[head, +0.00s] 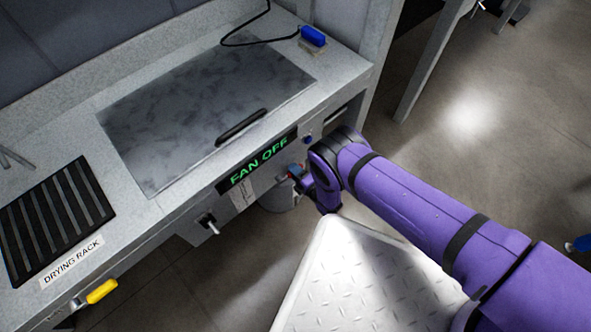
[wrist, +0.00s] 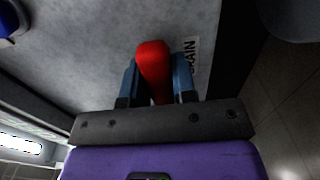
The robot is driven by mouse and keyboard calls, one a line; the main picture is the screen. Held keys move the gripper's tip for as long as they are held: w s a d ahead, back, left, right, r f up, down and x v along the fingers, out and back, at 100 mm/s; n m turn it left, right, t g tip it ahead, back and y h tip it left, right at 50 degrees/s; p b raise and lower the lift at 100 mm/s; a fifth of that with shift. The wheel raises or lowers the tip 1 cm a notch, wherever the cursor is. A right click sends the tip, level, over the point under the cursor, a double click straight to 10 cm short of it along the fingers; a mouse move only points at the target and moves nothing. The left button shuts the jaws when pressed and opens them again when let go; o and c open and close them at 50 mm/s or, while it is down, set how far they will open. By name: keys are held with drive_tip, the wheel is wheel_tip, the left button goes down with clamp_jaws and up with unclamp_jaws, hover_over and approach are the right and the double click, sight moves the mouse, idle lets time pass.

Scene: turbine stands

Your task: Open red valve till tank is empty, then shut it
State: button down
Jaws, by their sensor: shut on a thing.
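The red valve handle (wrist: 153,68) stands between the blue fingers of my gripper (wrist: 158,85) in the wrist view. My gripper is shut on it, in front of the grey panel next to a label ending in "RAIN" (wrist: 191,58). In the head view my gripper (head: 299,176) is at the counter's front, right of the green "FAN OFF" display (head: 259,162), and only a speck of red shows there. A marbled lid (head: 195,115) with a black handle (head: 241,127) lies shut on the counter. No liquid or tank level is visible.
A grey round container (head: 279,198) stands below the counter front, partly hidden. A white treadplate surface (head: 350,285) lies below my arm. A yellow handle (head: 101,291) and a blue handle (head: 313,36) sit at the counter. A black drying rack (head: 55,220) is left.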

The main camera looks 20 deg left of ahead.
drive_tip(key=shift+d, duration=0.1)
idle(0.3)
drive_tip(key=c, duration=0.9)
unclamp_jaws()
drive_tip(key=v, duration=1)
drive_tip(key=shift+s+d, duration=0.2)
drive_tip(key=shift+d, duration=0.1)
